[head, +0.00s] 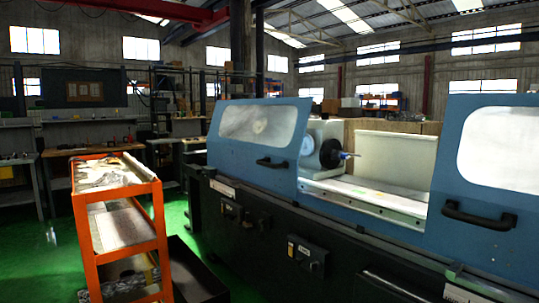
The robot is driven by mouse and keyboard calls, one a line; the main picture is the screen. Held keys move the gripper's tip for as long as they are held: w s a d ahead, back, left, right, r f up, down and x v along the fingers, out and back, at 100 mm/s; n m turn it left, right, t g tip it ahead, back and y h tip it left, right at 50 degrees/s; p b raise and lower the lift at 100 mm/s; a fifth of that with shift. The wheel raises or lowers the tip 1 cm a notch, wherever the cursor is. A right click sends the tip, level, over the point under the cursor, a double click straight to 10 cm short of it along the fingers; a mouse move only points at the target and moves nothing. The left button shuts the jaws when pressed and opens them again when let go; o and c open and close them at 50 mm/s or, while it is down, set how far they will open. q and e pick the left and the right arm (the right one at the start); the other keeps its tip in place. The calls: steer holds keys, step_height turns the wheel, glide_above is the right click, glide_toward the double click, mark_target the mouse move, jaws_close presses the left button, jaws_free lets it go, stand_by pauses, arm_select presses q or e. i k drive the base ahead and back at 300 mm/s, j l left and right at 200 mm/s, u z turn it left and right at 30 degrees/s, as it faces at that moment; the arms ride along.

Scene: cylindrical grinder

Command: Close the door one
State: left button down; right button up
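A blue cylindrical grinder stands on a dark base (270,225) in the middle and right. Its left door (240,152) is a blue panel with a window and a black handle (277,163). Its right door (452,245) is a blue panel with a window and a black handle (479,215). The two doors stand apart, with a wide gap between them. Through the gap I see the grinder's spindle head (318,150) and a pale bed (375,195). I cannot tell which door is door one. Neither of my grippers is in view.
An orange cart (163,235) with shelves stands at the left, near the grinder. A dark open box (195,275) is on the floor between them. Workbenches (90,148) line the back left. Green floor (45,250) is free at the far left.

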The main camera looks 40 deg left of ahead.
mark_target(267, 122)
steer(key=i+j+z, duration=0.1)
steer(key=j, duration=0.25)
steer(key=i+j, duration=0.25)
steer(key=i+j+z, duration=0.15)
steer(key=j, duration=0.35)
steer(key=i+j+z, duration=0.1)
steer(key=j, duration=0.25)
steer(key=i+j, duration=0.15)
steer(key=j, duration=0.25)
steer(key=i+j, duration=0.2)
steer(key=j, duration=0.15)
steer(key=i+j, duration=0.15)
steer(key=j, duration=0.25)
steer(key=i+j, duration=0.2)
steer(key=j, duration=0.2)
